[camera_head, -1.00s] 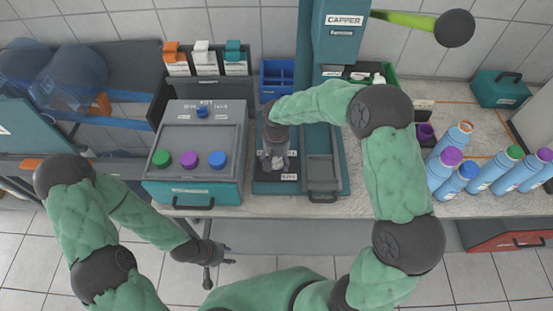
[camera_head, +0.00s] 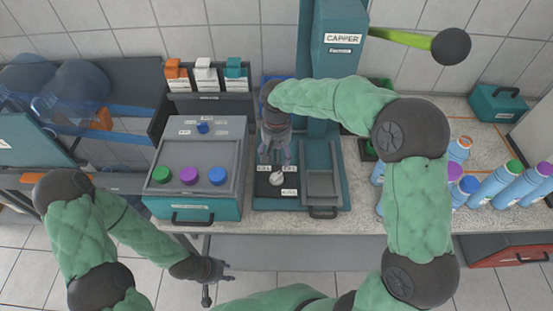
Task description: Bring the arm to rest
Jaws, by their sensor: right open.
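My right gripper (camera_head: 275,155) is open and points down over the capper's dark base plate (camera_head: 262,200). A small whitish object (camera_head: 277,178) lies on that plate, just below the fingertips in the picture, with nothing seen between the fingers. My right arm arches in from the right, its elbow in front of the capper's right side. My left gripper (camera_head: 226,271) hangs low in front of the bench, its fingertips apart and empty.
The teal capper (camera_head: 340,60) stands behind the plate, with a green lever at its right. A box with green, purple and blue knobs (camera_head: 189,176) is to the left. Several blue bottles (camera_head: 490,187) stand at the right, partly behind my arm. Labelled holders (camera_head: 206,80) are behind.

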